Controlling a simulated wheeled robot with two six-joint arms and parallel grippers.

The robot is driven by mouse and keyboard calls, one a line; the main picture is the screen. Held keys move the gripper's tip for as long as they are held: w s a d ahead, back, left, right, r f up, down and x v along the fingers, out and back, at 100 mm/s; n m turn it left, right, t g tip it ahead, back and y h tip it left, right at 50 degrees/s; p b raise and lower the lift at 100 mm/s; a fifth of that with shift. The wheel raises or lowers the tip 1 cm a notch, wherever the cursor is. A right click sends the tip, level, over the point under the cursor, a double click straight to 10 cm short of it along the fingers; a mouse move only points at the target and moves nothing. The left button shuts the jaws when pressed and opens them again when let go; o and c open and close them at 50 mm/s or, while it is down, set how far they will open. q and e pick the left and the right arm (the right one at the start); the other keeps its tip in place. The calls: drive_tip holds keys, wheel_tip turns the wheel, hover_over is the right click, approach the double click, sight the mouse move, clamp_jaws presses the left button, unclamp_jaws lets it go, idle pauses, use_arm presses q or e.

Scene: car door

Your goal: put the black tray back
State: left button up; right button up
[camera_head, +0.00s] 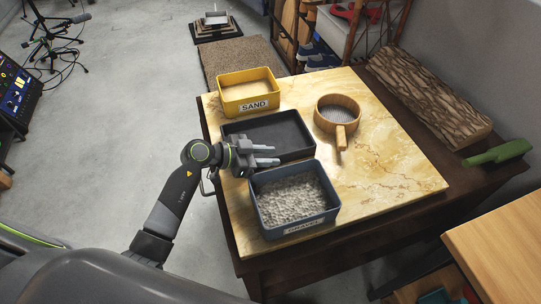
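The black tray (289,132) lies on the marbled tabletop, between the yellow SAND tray (249,91) and the blue-grey GRAVEL tray (293,196). It looks empty. My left gripper (275,155) is at the near left part of the black tray, with its two fingers pointing right and a gap between them. Nothing shows between the fingers. The gripper hides part of the tray's near left side, and I cannot tell whether it touches the tray. My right gripper is not in view.
A round wooden sieve (338,115) with a handle stands right of the black tray. A bark-covered log piece (428,95) and a green tool (497,153) lie along the right side. The tabletop's right front part is bare. Shelves stand behind the table.

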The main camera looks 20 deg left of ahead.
use_arm(q)
drive_tip(key=v, duration=0.9)
drive_tip(key=shift+s+a+r+p, duration=0.1)
drive_tip(key=shift+s+a+p, duration=0.15)
drive_tip(key=shift+p, duration=0.05)
drive_tip(key=shift+s+a+r, duration=0.35)
drive_tip(key=shift+a, duration=0.15)
